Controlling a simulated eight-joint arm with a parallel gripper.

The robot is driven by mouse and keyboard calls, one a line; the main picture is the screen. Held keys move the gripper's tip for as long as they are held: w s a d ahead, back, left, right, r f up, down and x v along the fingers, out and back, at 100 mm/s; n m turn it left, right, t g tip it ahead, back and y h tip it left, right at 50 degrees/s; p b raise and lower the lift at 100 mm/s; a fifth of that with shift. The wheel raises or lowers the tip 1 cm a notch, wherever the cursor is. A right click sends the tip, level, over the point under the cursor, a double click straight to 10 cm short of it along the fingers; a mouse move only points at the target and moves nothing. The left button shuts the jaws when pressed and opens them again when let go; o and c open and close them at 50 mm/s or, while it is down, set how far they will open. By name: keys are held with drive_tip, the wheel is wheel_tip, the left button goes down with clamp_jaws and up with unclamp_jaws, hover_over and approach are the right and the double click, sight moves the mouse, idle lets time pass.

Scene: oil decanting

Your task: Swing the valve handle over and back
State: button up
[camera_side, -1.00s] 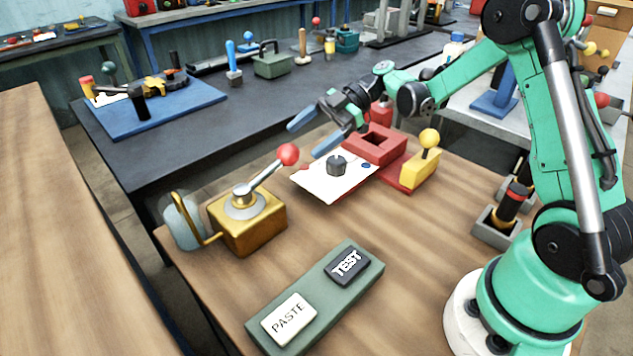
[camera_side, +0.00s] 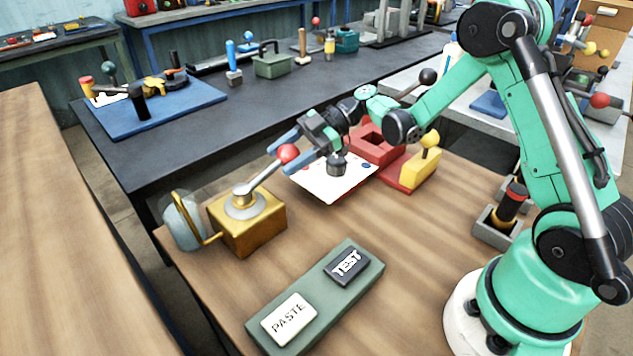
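The valve is a gold box (camera_side: 247,222) with a round grey hub on top. Its handle (camera_side: 262,176) is a grey lever slanting up to the right, ending in a red ball knob (camera_side: 288,153). My gripper (camera_side: 285,154) is open, with its blue-grey fingers pointing left. In the picture one finger lies behind the knob and the other in front and to its right, so the knob appears between the fingertips. I cannot tell whether either finger touches it.
A clear round vessel (camera_side: 180,222) stands by the valve's gold spout. A white card (camera_side: 333,187) lies under my gripper, near a red block (camera_side: 374,146) and a yellow piece with a ball knob (camera_side: 424,166). A green panel with TEST and PASTE plates (camera_side: 324,296) lies in front.

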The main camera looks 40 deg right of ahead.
clamp_jaws()
drive_tip(key=shift+s+a+m+t+h, duration=0.2)
drive_tip(key=shift+s+m+t+h, duration=0.4)
drive_tip(key=shift+s+m+t, duration=0.5)
drive_tip(key=shift+s+a+m+t+h, duration=0.2)
drive_tip(key=shift+s+m+t+h, duration=0.5)
drive_tip(key=shift+m+t, duration=0.55)
drive_tip(key=o, duration=0.7)
unclamp_jaws()
drive_tip(key=shift+v, duration=2.9)
drive_tip(key=shift+f, duration=0.1)
